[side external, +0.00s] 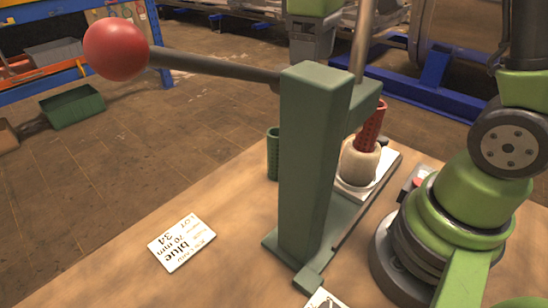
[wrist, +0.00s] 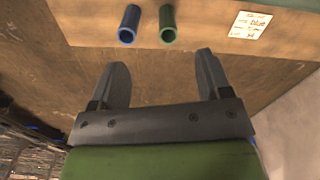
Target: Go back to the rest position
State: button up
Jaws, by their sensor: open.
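My gripper (wrist: 161,60) is open in the wrist view, with nothing between its two grey fingers. In the side external view, my gripper (side external: 312,48) is at the top edge, above and behind the green press, and its fingers are not clear. A blue tube (wrist: 129,24) and a green tube (wrist: 167,24) stand on the table beyond the fingertips in the wrist view, apart from them. The green tube (side external: 273,154) also shows behind the press in the side external view. A red tube (side external: 370,128) stands tilted in a pale rounded holder (side external: 359,164).
The green press (side external: 308,165) stands on the wooden table, its lever ending in a red ball (side external: 115,49) at the left. Blue racks (side external: 435,80) and a green bin (side external: 73,106) are beyond the table.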

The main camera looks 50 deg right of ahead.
jog(key=shift+w+a+n, duration=0.2)
jog(key=shift+w+a, duration=0.4)
jog(key=shift+a, duration=0.2)
jog(key=shift+w+a+n, duration=0.2)
jog(key=shift+w+a, duration=0.35)
jog(key=shift+a, duration=0.2)
jog(key=shift+d, duration=0.15)
jog(key=s+d+m, duration=0.3)
jog(key=s+d, duration=0.6)
jog(key=s, duration=0.2)
notch_tip(320, 180, down, 6)
jog(key=shift+s+f+m, duration=0.2)
jog(key=shift+s+m, duration=0.1)
jog(key=shift+s, duration=0.1)
jog(key=shift+r, duration=0.15)
